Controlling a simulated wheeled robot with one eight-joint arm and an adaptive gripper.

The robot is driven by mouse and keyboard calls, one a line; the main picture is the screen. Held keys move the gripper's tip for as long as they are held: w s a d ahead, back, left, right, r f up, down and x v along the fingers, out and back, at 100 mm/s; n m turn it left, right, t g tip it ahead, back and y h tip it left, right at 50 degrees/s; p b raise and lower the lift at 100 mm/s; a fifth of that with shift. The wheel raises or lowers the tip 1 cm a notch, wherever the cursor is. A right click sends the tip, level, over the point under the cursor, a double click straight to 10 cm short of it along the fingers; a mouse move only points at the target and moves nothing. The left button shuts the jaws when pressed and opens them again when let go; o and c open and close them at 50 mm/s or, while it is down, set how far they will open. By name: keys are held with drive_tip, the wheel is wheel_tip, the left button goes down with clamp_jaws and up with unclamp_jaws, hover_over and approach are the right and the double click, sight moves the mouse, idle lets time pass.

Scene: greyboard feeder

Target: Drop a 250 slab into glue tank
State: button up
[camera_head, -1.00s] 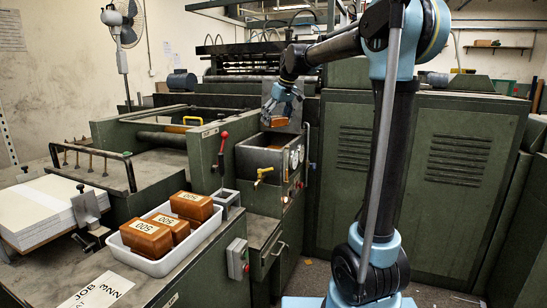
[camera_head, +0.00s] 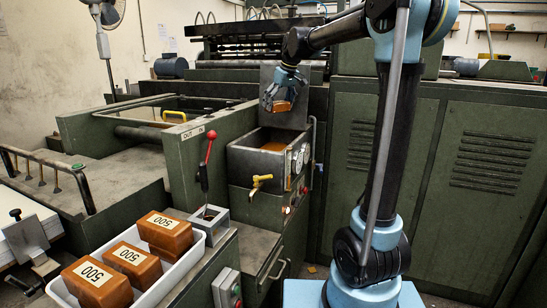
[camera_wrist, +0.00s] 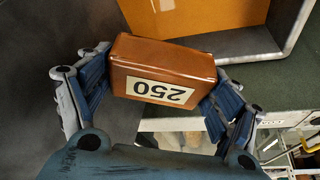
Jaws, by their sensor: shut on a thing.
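A brown slab labelled 250 (camera_wrist: 163,70) is held between the two fingers of my gripper (camera_wrist: 155,95) in the wrist view. In the head view my gripper (camera_head: 280,92) is above the glue tank (camera_head: 243,160), with the slab (camera_head: 284,104) showing orange-brown at its fingers. The tank is an open metal box with amber glue (camera_head: 283,141) inside and a yellow tap on its front. In the wrist view the amber glue (camera_wrist: 200,14) and the tank's grey rim (camera_wrist: 296,28) show beyond the slab. The slab is apart from the glue.
A white tray (camera_head: 180,269) with brown slabs labelled 500 (camera_head: 131,264) stands at the front left. A red-knobbed lever (camera_head: 208,155) rises left of the tank. A metal back plate (camera_head: 288,113) stands behind the tank, and dials (camera_head: 298,160) sit on its right side.

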drive_tip(key=shift+f, duration=2.9)
drive_tip(key=o, duration=1.2)
drive_tip(key=v, duration=1.2)
drive_tip(key=shift+f, duration=0.1)
